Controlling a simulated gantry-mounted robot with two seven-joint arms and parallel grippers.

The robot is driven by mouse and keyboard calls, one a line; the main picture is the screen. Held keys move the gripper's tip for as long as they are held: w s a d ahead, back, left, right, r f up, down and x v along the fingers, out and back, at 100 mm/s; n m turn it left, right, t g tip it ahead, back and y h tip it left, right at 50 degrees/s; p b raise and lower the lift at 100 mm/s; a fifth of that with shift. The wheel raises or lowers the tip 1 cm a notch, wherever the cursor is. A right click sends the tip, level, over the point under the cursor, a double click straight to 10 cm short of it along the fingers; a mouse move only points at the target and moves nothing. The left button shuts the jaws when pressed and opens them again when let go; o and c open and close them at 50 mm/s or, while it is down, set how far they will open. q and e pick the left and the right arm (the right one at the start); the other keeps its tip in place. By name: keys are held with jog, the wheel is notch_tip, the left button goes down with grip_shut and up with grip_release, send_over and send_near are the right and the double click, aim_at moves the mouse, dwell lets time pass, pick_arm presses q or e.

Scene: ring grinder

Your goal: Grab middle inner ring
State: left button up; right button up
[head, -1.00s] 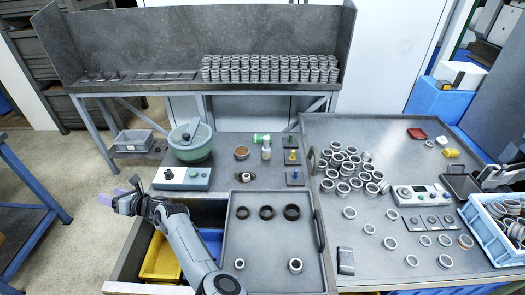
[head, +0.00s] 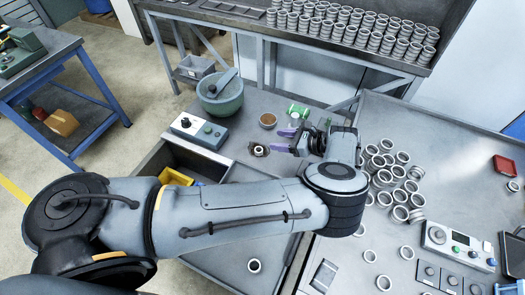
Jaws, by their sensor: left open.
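My left gripper (head: 280,140) is open and empty. Its purple fingertips point left, above the back work surface near a small dark round fixture (head: 259,150). My left arm stretches across the picture and covers most of the grey tray (head: 226,262). The dark rings at the back of the tray are hidden behind my arm, so I cannot tell which ring is the middle inner ring. My right gripper is out of view.
A green bowl (head: 221,93) and a control box (head: 198,131) stand at the back left. Many loose silver rings (head: 386,178) crowd the right table. Stacked rings (head: 350,22) line the rear shelf. A yellow bin (head: 175,177) sits in the open drawer.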

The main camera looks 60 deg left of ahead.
pick_arm(q)
jog(key=b, duration=0.6)
send_near(256, 148)
jog(key=shift+w+d+f, duration=0.1)
jog(key=shift+w+f, duration=0.1)
jog(key=shift+f, duration=0.15)
jog(key=shift+s+a+f, duration=0.2)
jog(key=shift+x, duration=0.95)
jog(key=b+x, duration=0.1)
jog(key=x, duration=0.2)
jog(key=shift+s+a, duration=0.2)
jog(key=shift+a, duration=0.1)
jog(key=shift+s+a+f+b, duration=0.2)
jog(key=shift+s+a+b, duration=0.15)
jog(key=shift+a, duration=0.15)
jog(key=c, duration=1)
jog(key=shift+r, duration=0.1)
